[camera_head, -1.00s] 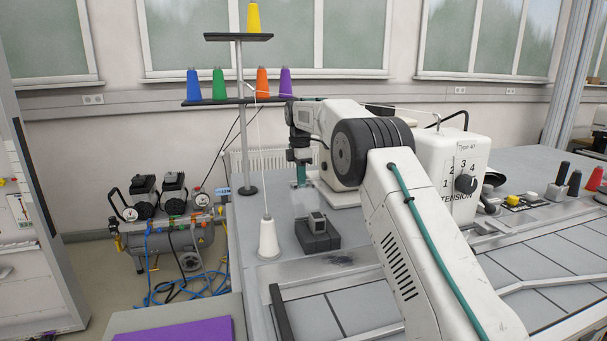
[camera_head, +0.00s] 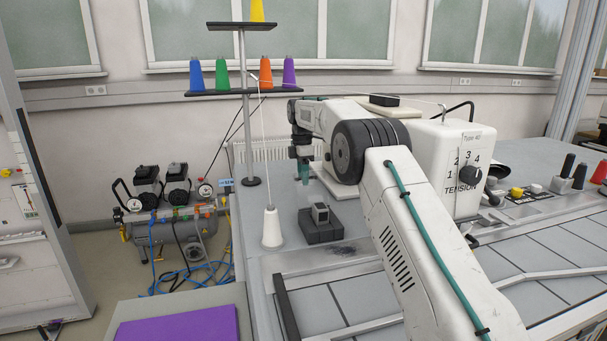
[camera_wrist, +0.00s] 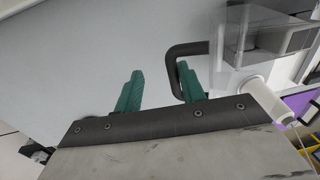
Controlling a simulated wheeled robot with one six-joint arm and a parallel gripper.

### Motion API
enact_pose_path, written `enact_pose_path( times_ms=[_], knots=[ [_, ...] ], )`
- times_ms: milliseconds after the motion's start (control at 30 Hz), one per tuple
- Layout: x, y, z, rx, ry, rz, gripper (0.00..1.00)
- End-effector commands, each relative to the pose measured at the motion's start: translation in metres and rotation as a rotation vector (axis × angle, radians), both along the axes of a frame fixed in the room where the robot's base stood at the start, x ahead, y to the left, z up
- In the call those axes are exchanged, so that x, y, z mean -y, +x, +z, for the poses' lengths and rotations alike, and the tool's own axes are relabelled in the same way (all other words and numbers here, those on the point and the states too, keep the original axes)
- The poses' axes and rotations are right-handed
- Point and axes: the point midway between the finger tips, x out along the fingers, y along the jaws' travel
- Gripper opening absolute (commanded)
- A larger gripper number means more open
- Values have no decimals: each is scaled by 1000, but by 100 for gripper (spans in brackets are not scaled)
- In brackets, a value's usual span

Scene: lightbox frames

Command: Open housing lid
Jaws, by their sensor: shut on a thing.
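A dark looped handle (camera_wrist: 172,66) shows in the wrist view, its bend beside the right-hand teal finger. Its upper arm reaches right to a clear panel (camera_wrist: 228,52), which seems to be the housing lid. The handle's lower end is partly hidden by that finger. My gripper (camera_wrist: 160,78) is shut on the handle, with its teal fingers well apart. In the head view my gripper (camera_head: 303,172) points down over the table, left of my arm. The handle and the clear panel are too small or hidden to make out there.
A white thread cone (camera_head: 271,228) and a dark block with a metal cube (camera_head: 322,232) stand in front of my gripper. A thread stand (camera_head: 250,130) rises at the left. The white tension box (camera_head: 445,150) stands at the right. A purple sheet (camera_head: 180,328) lies front left.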

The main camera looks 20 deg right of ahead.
Motion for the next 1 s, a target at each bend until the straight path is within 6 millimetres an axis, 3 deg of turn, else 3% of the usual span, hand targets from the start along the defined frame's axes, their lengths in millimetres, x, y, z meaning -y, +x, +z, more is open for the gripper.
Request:
enact_pose_path(
  times_ms=[467, 800, 1000],
  knots=[
    [1, 6, 6, 28, -3, 1, 33],
    [0, 8, 60, 29, -3, 1, 33],
    [0, 9, 76, 23, -2, 1, 33]
  ],
)
